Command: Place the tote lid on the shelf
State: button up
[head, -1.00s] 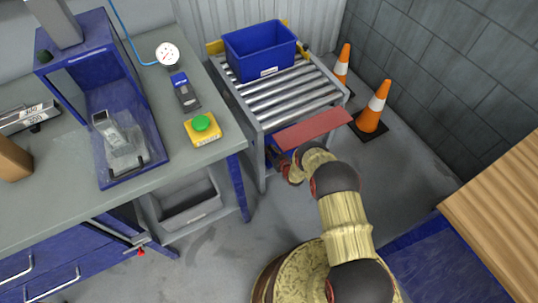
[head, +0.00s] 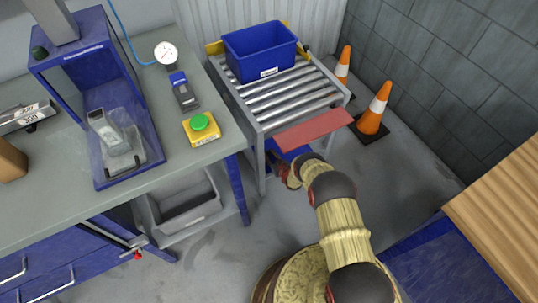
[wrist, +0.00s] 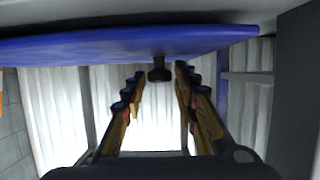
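The tote lid (wrist: 70,48) is a flat blue panel with a dark knob (wrist: 159,70) in the wrist view, which appears upside down. The lid lies along a pale grey surface (wrist: 130,16), seemingly the shelf; I cannot tell if they touch all along. In the head view, part of the blue lid (head: 288,149) shows below the red flap of the roller table, partly hidden by my arm. My gripper (wrist: 159,74) has its fingers apart, one on each side of the knob, with small gaps. In the head view my gripper (head: 282,170) is low at the table's near end.
The red flap (head: 314,130) juts out above my wrist. A blue tote (head: 260,52) stands on the rollers (head: 290,97). Table legs stand close by. Orange cones (head: 374,108) stand to the right, and a workbench (head: 165,160) to the left.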

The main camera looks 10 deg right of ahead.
jog(key=shift+o, duration=1.2)
jog(key=shift+r, duration=0.15)
jog(key=shift+s+d+r, duration=0.1)
jog(key=shift+s, duration=0.15)
jog(key=p+v, duration=0.4)
jog(key=v, duration=0.7)
jog(key=shift+s+p, duration=0.15)
jog(key=shift+p, duration=0.25)
